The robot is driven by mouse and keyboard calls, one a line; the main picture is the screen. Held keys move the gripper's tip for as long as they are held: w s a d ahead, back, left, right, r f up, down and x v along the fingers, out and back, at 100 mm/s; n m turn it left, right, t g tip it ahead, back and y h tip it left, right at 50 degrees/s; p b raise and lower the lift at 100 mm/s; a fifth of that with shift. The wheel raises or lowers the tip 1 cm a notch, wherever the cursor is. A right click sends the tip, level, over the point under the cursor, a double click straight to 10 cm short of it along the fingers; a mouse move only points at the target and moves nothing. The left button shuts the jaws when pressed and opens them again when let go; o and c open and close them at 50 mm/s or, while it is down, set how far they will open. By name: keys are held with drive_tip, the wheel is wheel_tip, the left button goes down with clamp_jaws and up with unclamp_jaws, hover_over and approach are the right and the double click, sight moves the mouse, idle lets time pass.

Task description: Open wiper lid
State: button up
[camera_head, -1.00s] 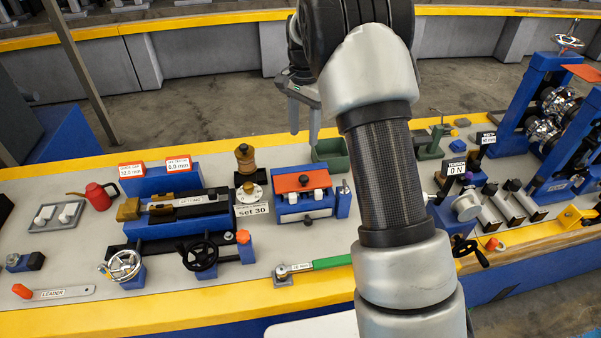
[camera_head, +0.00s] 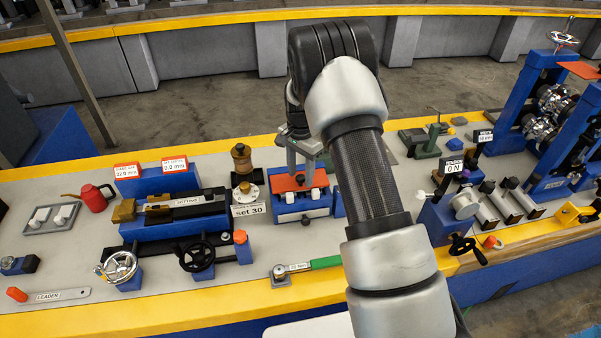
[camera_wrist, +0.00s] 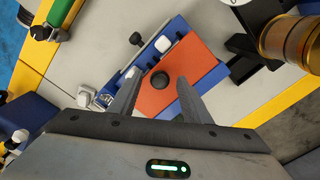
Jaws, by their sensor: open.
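The wiper lid (camera_head: 282,184) is an orange-red plate on top of a blue box (camera_head: 304,211) with white blocks at its front. It lies flat and closed. In the wrist view the orange lid (camera_wrist: 190,62) has a round dark knob (camera_wrist: 159,80) on it. My gripper (camera_head: 303,184) hangs over the lid, pointing down. In the wrist view its two fingers (camera_wrist: 155,98) are apart, one on each side of the knob's line, and nothing is between them that I can see gripped. Whether the fingertips are level with the knob is unclear.
A brass cylinder stand (camera_head: 242,160) with a "set 30" label stands just left of the wiper box. The blue and black slitting machine (camera_head: 175,215) is further left. A green-handled tool (camera_head: 325,262) lies in front. A green tray lies behind, partly hidden by my arm.

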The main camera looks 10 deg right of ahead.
sight(300, 174)
clamp_jaws()
drive_tip(key=shift+w+r+g+p, duration=0.35)
drive_tip(key=shift+r+g+p, duration=0.15)
drive_tip(key=shift+p, duration=0.3)
drive_tip(key=shift+w+r+g, duration=0.15)
drive_tip(key=shift+w+g, duration=0.3)
drive_tip(key=shift+g, duration=0.15)
drive_tip(key=shift+w+r+g, duration=0.5)
drive_tip(key=shift+w+g, duration=0.1)
drive_tip(key=shift+g, duration=0.6)
unclamp_jaws()
